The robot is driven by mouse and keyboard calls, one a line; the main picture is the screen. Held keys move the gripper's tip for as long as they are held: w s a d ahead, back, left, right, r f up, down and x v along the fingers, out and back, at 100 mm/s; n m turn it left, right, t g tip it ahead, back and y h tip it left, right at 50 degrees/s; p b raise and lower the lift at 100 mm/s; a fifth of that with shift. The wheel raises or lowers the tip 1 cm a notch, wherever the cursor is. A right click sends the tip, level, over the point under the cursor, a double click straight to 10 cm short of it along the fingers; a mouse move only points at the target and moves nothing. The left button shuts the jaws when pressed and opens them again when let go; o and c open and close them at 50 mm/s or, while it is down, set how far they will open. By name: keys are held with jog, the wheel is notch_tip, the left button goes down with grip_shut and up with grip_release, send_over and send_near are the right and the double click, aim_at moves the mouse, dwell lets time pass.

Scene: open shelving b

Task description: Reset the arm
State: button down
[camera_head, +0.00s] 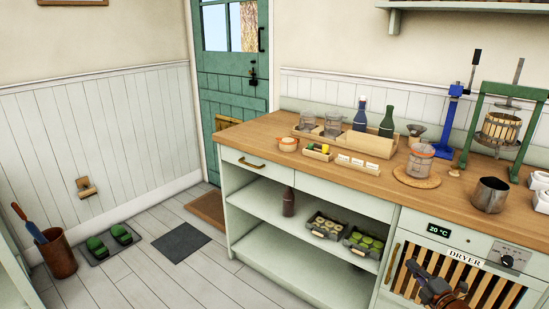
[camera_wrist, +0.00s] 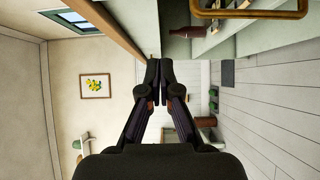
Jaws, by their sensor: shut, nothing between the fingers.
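My gripper (camera_wrist: 159,70) shows in the wrist view, its two dark fingers shut together with nothing between them. In the head view, part of my arm shows at the lower right, in front of the dryer (camera_head: 466,254); the fingertips are hard to make out there. In the wrist view the gripper lies close to the wooden counter edge (camera_wrist: 113,32), with a brass handle (camera_wrist: 250,13) at the upper right. I cannot tell the exact gap between them.
The wooden counter (camera_head: 262,134) carries a tray, bottles, jars, a metal pot (camera_head: 490,194) and a fruit press (camera_head: 500,128). Open shelves below hold a brown bottle (camera_head: 288,201) and two crates. The floor at left is mostly clear, apart from mats, green clogs (camera_head: 121,234) and a brown bin (camera_head: 57,253).

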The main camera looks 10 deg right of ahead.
jog(key=w+a+r+n+g+y+p, duration=0.1)
jog(key=w+a+r+n+g+y, duration=0.15)
jog(key=a+r+n+y, duration=0.5)
jog(key=w+a+r+n+g+y+p, duration=0.1)
jog(key=w+a+r+n+y, duration=0.2)
jog(key=a+r+n, duration=0.85)
jog(key=s+a+r+n+g+y+p, duration=0.1)
jog(key=s+a+n+g, duration=0.25)
jog(key=a, duration=0.35)
jog(key=s+a+r+n+g+y+p, duration=0.1)
jog(key=s+a+n+g, duration=0.2)
jog(key=a, duration=0.5)
jog(key=s+a+r+n+g+y, duration=0.1)
jog(key=s+a+n+g, duration=0.2)
jog(key=a, duration=0.4)
jog(key=s+a+n+g+h+p, duration=0.3)
jog(key=s+a+n+g+h, duration=0.3)
jog(key=s+n, duration=0.8)
jog(key=s+d+r+n+h+p, duration=0.2)
jog(key=s+d+n+h+p, duration=0.1)
jog(key=s+d+n+h, duration=0.5)
jog(key=s+d+n, duration=0.1)
jog(key=s+n, duration=0.2)
jog(key=s, duration=0.2)
jog(key=shift+s+d+r+g, duration=0.15)
jog(key=shift+d+r+g, duration=0.2)
jog(key=shift+r+g, duration=0.05)
